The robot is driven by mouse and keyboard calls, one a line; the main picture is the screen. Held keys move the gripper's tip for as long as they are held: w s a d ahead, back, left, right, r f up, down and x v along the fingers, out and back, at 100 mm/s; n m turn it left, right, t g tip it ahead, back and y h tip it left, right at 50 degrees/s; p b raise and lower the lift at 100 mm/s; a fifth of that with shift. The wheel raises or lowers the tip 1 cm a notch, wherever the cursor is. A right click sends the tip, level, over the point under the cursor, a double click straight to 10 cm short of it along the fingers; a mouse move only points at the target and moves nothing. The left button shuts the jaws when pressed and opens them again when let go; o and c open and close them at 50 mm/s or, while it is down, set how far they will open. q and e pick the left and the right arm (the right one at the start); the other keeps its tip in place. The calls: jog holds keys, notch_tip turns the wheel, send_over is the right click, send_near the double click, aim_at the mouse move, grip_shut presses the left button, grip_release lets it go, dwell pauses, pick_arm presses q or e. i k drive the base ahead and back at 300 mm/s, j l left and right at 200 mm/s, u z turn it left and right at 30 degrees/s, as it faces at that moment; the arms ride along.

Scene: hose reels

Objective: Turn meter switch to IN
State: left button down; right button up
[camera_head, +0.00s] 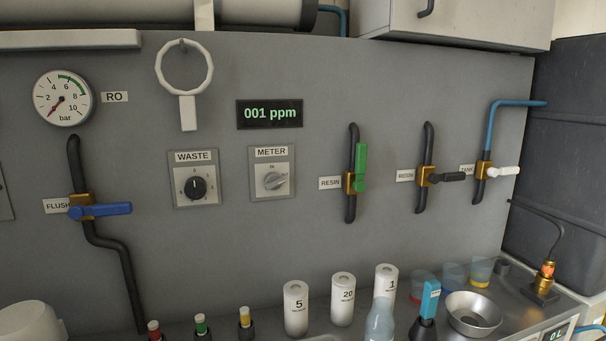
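The meter switch is a silver-grey knob (275,181) on a light square plate labelled METER (271,152), in the middle of the grey panel. Small marks are printed around the knob; one above it seems to read IN, the others are too small to read. The knob's grip looks tilted, with one end towards the upper right, but I cannot tell which mark it points at. The display (269,113) above it reads 001 ppm. Neither of my grippers is in view.
A WASTE plate with a black knob (196,188) is left of the meter switch. A blue FLUSH lever (107,210) is at left; green (361,167), black (447,177) and white (503,172) levers are at right. White cylinders (296,308) and bottles stand below. The panel around the switch is clear.

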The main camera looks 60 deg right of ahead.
aim_at(274, 181)
jog(key=z, duration=1.85)
jog(key=l, duration=0.8)
jog(key=i+z, duration=0.05)
